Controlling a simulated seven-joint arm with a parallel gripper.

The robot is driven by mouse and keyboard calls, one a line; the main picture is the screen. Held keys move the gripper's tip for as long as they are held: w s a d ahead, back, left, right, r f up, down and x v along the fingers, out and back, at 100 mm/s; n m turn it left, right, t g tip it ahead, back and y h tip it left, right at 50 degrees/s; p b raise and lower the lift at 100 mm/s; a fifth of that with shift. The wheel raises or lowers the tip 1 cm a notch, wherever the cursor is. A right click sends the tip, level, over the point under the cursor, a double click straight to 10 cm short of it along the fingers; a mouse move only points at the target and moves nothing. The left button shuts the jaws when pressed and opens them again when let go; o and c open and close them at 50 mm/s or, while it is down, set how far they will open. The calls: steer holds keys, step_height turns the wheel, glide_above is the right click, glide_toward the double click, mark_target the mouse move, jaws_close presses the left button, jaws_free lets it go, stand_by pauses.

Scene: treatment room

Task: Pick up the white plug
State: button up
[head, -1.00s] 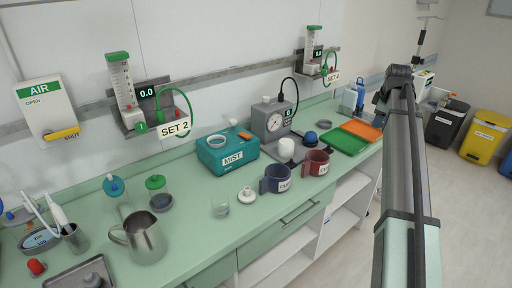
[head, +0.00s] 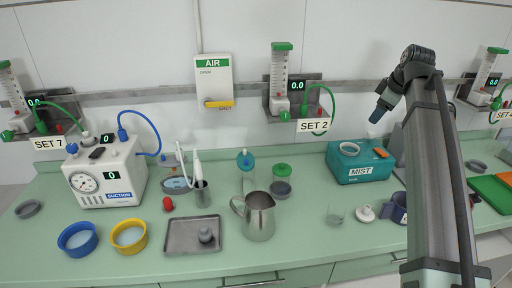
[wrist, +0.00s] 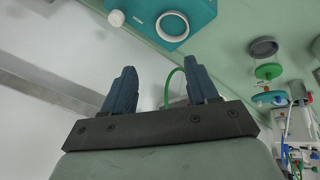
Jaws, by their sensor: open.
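A small white plug-like piece (head: 365,212) with a round base and a knob sits on the green counter, between a clear beaker and a dark blue mug. Another small white piece (wrist: 116,18) shows at the edge of the teal MIST box in the wrist view; I cannot tell which of the two is the white plug. My gripper (head: 378,116) is up in the air above the right part of the MIST box (head: 362,170). Its two blue fingers (wrist: 160,82) are apart with nothing between them.
A metal jug (head: 260,216), a metal tray (head: 180,236) and a suction unit (head: 103,178) stand to the left. The clear beaker (head: 336,213) and the mug (head: 398,208) flank the white piece. The SET 2 flowmeter (head: 282,85) hangs on the wall rail.

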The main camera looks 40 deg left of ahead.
steer(key=s+a+r+n+g+y, duration=0.1)
steer(key=s+a+r+n+g, duration=0.15)
steer(key=s+a, duration=1.55)
steer(key=s+a+r+n+g, duration=0.2)
steer(key=s+a+r+n, duration=0.15)
steer(key=s+a, duration=1.45)
steer(key=m+t+h, duration=0.1)
steer(key=m+h, duration=0.2)
steer(key=m, duration=0.3)
glide_toward(179, 149)
steer(key=f, duration=0.3)
steer(key=s+f, duration=0.1)
steer(key=shift+f, duration=0.4)
steer(key=shift+w+a+f, duration=0.1)
steer(key=shift+a+f, duration=0.2)
steer(key=shift+f, duration=0.55)
steer(key=shift+w+a+f, duration=0.15)
steer(key=shift+a+f, duration=0.15)
steer(key=shift+f, duration=0.6)
steer(key=shift+w+a+f, duration=0.1)
steer(key=shift+a+f, duration=0.15)
steer(key=shift+f, duration=0.6)
jaws_close()
